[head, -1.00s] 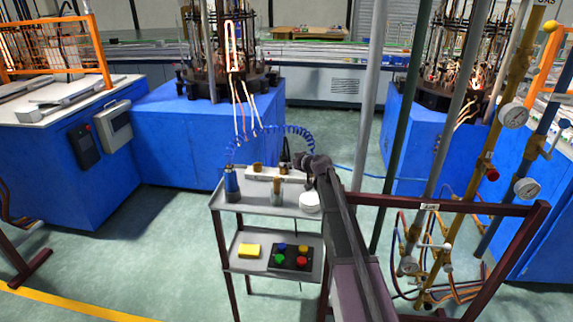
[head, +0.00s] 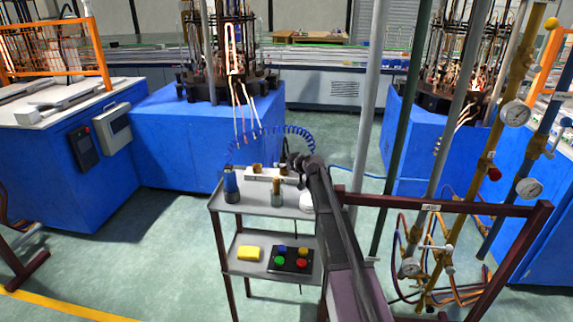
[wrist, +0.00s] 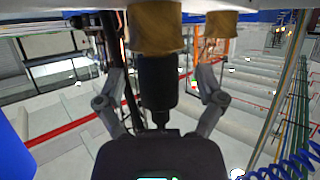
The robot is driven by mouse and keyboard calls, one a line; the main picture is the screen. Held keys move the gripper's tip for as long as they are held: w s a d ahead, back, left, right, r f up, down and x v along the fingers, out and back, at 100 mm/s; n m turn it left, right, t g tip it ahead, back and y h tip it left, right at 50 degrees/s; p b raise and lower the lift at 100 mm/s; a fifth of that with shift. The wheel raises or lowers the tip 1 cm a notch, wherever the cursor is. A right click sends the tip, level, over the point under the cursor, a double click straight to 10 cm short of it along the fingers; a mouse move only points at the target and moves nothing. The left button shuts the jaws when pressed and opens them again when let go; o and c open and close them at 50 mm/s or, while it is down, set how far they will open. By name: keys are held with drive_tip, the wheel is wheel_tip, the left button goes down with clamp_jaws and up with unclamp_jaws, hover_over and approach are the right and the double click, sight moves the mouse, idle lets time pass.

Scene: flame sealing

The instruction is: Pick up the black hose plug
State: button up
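The black hose plug (wrist: 157,82) is a dark cylinder in the wrist view, its end against a brass-coloured socket (wrist: 155,27). My gripper (wrist: 158,80) is open around the plug, one finger on each side, with visible gaps. In the head view my gripper (head: 296,162) is at the right end of the white block (head: 262,177) on the cart's top shelf. There I cannot make out the plug against my dark gripper.
A second brass socket (wrist: 221,24) is beside the plug's one. A coiled blue hose (head: 285,131) arches behind.

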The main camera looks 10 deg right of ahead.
clamp_jaws()
drive_tip(key=shift+r, duration=0.1)
wheel_tip(320, 180, up, 10)
drive_tip(key=p, duration=1)
idle(0.8)
